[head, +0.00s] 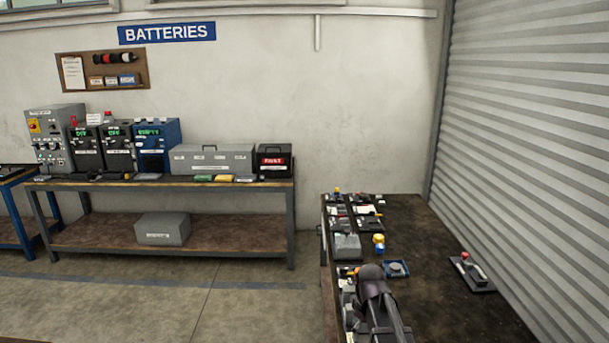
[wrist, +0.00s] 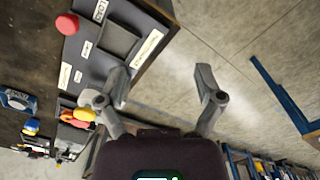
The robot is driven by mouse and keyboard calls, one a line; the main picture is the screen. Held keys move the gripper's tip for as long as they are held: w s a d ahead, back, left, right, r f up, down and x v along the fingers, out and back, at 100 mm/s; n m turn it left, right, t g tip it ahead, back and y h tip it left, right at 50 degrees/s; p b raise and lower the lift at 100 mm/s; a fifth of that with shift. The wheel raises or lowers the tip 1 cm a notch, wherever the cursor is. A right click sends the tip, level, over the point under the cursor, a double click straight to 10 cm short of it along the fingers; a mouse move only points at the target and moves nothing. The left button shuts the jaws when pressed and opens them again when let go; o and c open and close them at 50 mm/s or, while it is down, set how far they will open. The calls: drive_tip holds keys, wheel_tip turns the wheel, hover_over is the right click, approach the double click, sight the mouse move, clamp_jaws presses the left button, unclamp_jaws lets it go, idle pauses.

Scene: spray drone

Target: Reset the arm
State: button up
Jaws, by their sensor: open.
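My arm (head: 378,302) shows in the head view at the bottom, over the near left part of the dark workbench (head: 440,265). In the wrist view my gripper (wrist: 160,80) has its two fingers spread wide, with nothing between them. The left finger is in front of a dark panel (wrist: 108,40) with white labels and a red knob (wrist: 67,24). I cannot tell whether it touches the panel. The right finger is over bare floor. In the head view the fingers are hard to make out.
Several small devices line the workbench's left edge, with a yellow-topped blue item (head: 378,244), a blue tray (head: 396,268) and a red-handled tool (head: 472,266) farther right. A battery bench (head: 160,232) stands at the back left. A shutter (head: 530,130) closes the right side. Floor between is clear.

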drive_tip(key=s+m, duration=0.7)
drive_tip(key=s, duration=0.5)
drive_tip(key=shift+s+m, duration=0.15)
drive_tip(key=shift+m, duration=0.15)
